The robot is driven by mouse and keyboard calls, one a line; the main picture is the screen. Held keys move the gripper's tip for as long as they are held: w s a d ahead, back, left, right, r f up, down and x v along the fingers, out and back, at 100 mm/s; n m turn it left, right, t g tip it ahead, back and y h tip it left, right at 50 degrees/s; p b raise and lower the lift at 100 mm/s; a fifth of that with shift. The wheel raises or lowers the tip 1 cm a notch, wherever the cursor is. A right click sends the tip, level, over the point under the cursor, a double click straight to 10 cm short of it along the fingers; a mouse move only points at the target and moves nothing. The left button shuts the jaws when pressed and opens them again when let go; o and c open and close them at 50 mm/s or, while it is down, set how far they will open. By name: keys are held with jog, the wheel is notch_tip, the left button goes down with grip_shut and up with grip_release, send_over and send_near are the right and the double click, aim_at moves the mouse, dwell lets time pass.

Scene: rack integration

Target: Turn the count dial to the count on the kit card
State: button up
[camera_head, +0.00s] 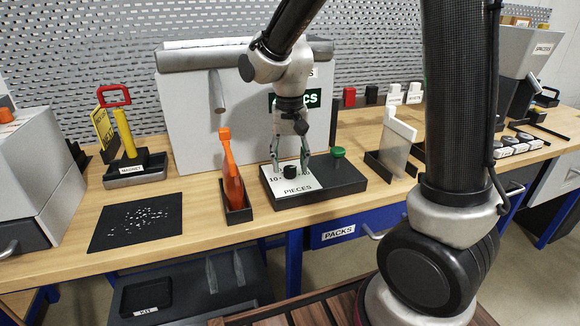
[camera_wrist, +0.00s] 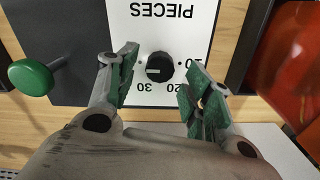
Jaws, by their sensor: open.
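The black count dial (camera_head: 290,172) sits on the white PIECES plate (camera_head: 297,188) of a low black box. In the wrist view the dial (camera_wrist: 160,68) has a white mark pointing toward picture left. The numbers 10, 20 and 30 are printed around it, upside down; the left finger may cover more. My gripper (camera_head: 290,163) is open above the plate, its green-padded fingers (camera_wrist: 158,78) on either side of the dial, with gaps showing. A yellow card (camera_head: 103,128) stands at the left; its print is too small to read, and I cannot tell whether it is the kit card.
A green knob (camera_head: 338,152) rises from the box's right side. An orange tool (camera_head: 231,175) stands in a black holder close left of the plate. A black mat (camera_head: 135,222) with small pieces lies farther left. A grey cabinet (camera_head: 225,115) stands behind.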

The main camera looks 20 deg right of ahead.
jog(key=shift+f, duration=1.1)
jog(key=c, duration=1)
jog(key=shift+n, duration=0.4)
jog(key=n, duration=0.4)
jog(key=shift+n, duration=0.4)
jog(key=n, duration=0.6)
jog(key=o, duration=1)
